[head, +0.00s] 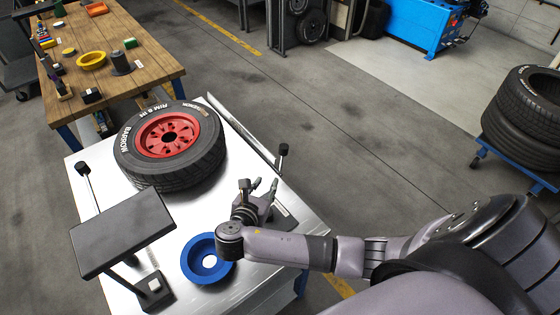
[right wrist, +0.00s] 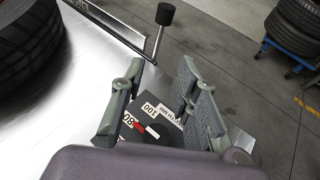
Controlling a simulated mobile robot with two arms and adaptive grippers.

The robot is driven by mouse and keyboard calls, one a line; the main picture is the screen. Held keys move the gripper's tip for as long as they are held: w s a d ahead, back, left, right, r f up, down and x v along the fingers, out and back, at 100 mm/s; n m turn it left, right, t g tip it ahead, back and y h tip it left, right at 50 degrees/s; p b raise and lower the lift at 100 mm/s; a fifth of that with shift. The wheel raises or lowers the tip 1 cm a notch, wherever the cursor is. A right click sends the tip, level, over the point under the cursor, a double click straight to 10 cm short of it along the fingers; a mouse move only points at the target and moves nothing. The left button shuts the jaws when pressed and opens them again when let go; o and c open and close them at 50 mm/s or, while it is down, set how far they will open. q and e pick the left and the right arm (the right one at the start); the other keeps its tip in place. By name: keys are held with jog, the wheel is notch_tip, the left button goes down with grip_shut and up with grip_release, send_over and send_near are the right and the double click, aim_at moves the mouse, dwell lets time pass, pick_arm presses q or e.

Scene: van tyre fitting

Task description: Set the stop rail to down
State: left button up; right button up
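The stop rail (head: 243,132) is a long grey strip along the right edge of the metal table (head: 95,185); it also shows at the top of the right wrist view (right wrist: 108,24). A short lever with a black knob (head: 283,149) stands up at the rail's near end; the knob shows in the right wrist view (right wrist: 165,14). I cannot tell for certain whether the rail is raised or lowered. My right gripper (head: 260,186) is open and empty, short of the lever and apart from it. It hovers over a dark plate with white labels (right wrist: 160,112). My left gripper is out of view.
A tyre on a red rim (head: 170,136) lies on the table left of the rail. A blue ring (head: 208,259), a black panel on a post (head: 123,231) and another knobbed lever (head: 83,168) stand nearby. A wooden bench (head: 150,60) is behind; floor right of the rail is clear.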

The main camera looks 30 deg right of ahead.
aim_at(282, 159)
jog(key=x, duration=1.6)
jog(key=shift+d+f, duration=0.15)
jog(key=shift+f, duration=0.05)
grip_shut()
